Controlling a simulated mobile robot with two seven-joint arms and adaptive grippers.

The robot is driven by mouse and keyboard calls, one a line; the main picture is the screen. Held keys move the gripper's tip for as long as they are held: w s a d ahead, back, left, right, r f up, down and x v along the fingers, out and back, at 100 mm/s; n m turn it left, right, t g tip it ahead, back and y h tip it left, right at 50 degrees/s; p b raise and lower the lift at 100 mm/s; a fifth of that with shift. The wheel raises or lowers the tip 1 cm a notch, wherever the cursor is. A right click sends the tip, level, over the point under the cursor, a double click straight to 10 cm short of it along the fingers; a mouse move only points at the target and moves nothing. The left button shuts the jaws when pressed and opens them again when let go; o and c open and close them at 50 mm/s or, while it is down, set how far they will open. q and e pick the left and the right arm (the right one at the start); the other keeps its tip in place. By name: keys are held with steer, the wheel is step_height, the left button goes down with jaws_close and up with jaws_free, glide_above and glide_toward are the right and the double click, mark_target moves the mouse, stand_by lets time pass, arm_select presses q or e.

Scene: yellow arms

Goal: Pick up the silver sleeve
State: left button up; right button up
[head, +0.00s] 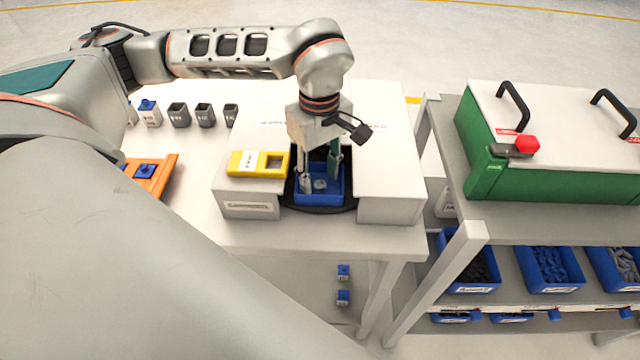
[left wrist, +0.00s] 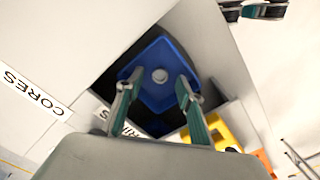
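A small round silver-grey piece, which looks like the silver sleeve (head: 320,184), stands in a blue tray (head: 326,199) set in the dark recess of a white box. In the left wrist view the sleeve (left wrist: 160,76) shows as a pale disc on the floor of the blue tray (left wrist: 158,55). My left gripper (head: 320,172) points down over the tray, its fingers spread. In the left wrist view the open left gripper (left wrist: 154,85) has nothing between its fingertips, and the sleeve lies beyond them.
A yellow block (head: 246,163) with a square opening sits beside the recess. An orange tray (head: 160,180) and several grey cups (head: 204,114) stand left. A green case (head: 540,165) is on the right-hand bench, above blue bins (head: 550,269).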

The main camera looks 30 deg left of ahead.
mark_target(319, 184)
arm_select(q)
steer(key=shift+f, duration=0.5)
steer(key=c, duration=1)
steer(key=shift+c, duration=0.2)
step_height(319, 184, up, 20)
steer(key=p, duration=0.1)
